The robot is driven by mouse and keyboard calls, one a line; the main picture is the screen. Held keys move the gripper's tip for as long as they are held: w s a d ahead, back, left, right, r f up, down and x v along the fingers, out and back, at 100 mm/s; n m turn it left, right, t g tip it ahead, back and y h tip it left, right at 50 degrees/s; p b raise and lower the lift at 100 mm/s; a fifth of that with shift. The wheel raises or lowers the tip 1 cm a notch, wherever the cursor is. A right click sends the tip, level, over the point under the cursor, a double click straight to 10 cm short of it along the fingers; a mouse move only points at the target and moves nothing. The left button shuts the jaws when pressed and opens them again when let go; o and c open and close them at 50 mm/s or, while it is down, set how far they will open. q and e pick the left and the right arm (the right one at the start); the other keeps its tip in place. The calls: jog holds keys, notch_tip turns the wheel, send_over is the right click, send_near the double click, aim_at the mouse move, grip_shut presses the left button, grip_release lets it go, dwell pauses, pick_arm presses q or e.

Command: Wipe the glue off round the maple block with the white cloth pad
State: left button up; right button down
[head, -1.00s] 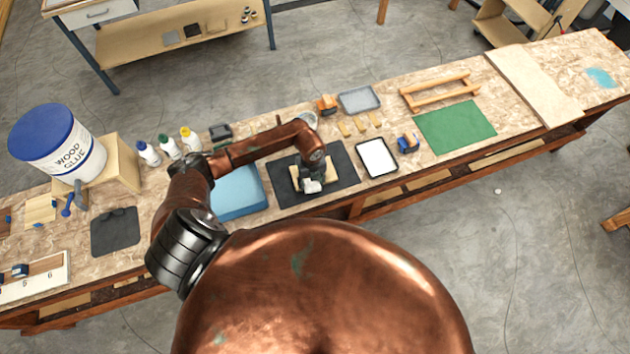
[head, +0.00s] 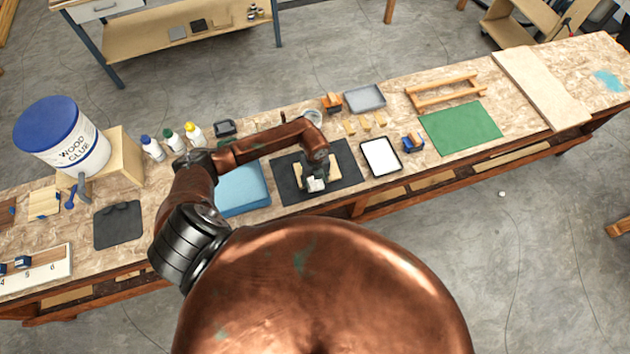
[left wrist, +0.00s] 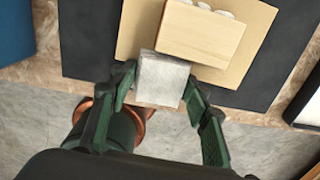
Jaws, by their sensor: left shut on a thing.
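In the left wrist view the maple block (left wrist: 201,30) lies on a wider tan board (left wrist: 137,22), which rests on a dark mat (left wrist: 85,40). A few whitish spots of glue (left wrist: 205,7) show on or by its far edge. My left gripper (left wrist: 161,88) is shut on the white cloth pad (left wrist: 161,75). The pad is at the block's near edge; I cannot tell whether they touch. In the head view my left gripper (head: 316,180) is over the dark mat (head: 345,163), partly hiding board and block. My right gripper is not in view.
A blue pad (head: 243,190) lies left of the mat, and a white tablet-like panel (head: 381,157) lies right of it. A grey tray (head: 364,98), wooden bits and a green mat (head: 460,128) lie farther right. A glue bucket (head: 62,140) and bottles stand left.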

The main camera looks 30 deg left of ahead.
pick_arm(q)
jog(key=shift+w+d, duration=0.1)
jog(key=shift+w+d+r, duration=0.1)
jog(key=shift+w+d, duration=0.4)
jog(key=shift+w+d+b, duration=0.6)
jog(key=shift+w, duration=0.05)
jog(key=shift+w+d+f+b, duration=0.25)
jog(key=shift+w+d+b, duration=0.1)
jog(key=shift+w+d, duration=0.15)
jog(key=shift+s, duration=0.1)
jog(key=shift+s+a, duration=0.1)
jog(key=shift+s+a+r+p, duration=0.1)
jog(key=shift+s+a+p, duration=0.45)
jog(key=shift+a, duration=0.05)
